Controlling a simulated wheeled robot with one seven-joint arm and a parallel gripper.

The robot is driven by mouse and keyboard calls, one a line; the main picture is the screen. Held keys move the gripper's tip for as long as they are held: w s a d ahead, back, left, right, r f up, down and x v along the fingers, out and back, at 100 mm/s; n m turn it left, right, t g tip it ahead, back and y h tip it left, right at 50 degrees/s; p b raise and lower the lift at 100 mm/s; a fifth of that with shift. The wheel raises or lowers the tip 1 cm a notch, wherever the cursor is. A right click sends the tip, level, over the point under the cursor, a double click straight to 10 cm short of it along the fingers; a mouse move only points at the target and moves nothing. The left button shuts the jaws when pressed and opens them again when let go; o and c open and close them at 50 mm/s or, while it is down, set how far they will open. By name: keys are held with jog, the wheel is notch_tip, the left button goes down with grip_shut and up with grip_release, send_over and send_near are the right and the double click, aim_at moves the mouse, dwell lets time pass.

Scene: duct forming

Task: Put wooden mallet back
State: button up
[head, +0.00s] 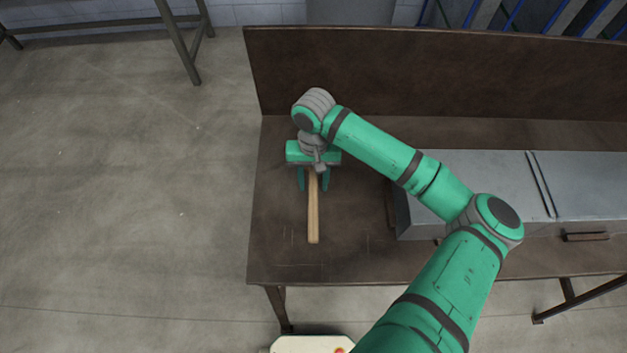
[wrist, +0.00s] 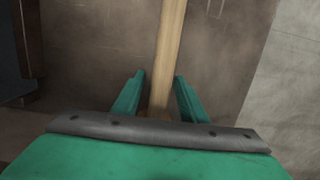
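The wooden mallet lies on the brown workbench near its left end. Its pale straight handle (head: 313,220) points toward the bench's front edge in the head view. The handle also shows in the wrist view (wrist: 170,40), running up from between the fingers. The mallet's head is hidden or unclear beneath my gripper. My green gripper (head: 313,186) is over the far part of the handle, pointing down. In the wrist view its two fingers (wrist: 160,92) stand apart on either side of the handle, with gaps visible. I cannot tell how far above the bench the fingertips are.
The workbench (head: 275,225) has a high back panel (head: 430,75). Grey metal ducts (head: 590,180) occupy its right side, close to my arm. Faint line marks (head: 300,265) show near the front left. Bench surface left of the mallet is clear.

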notch_tip(320, 180, up, 13)
jog(key=w, duration=0.1)
jog(key=shift+w, duration=0.35)
dwell(0.4)
